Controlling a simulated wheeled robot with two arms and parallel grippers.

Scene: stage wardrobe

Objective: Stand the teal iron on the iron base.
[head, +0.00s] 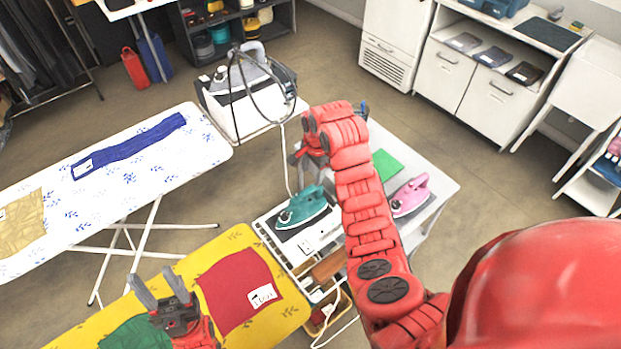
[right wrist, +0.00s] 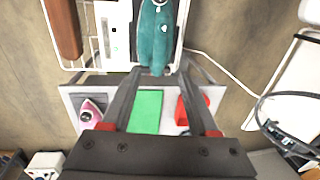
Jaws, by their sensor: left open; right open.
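The teal iron (head: 302,207) rests on a dark plate on a white wire rack at the end of the yellow ironing board. It also shows in the right wrist view (right wrist: 157,38). My right gripper (right wrist: 160,70) is open, with the iron's near end close to its fingertips; I cannot tell if they touch. In the head view the right gripper (head: 298,158) is partly hidden by my arm, behind the iron. My left gripper (head: 160,284) is open and empty over the yellow board. I cannot tell which surface is the iron base.
A pink iron (head: 410,194) and green sheet (head: 387,165) are on the white table (head: 446,187). A steam station (head: 247,92) with a grey iron and looping hose stands behind. A red cloth (head: 240,288) lies on the yellow board. A patterned ironing board (head: 110,190) is at left.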

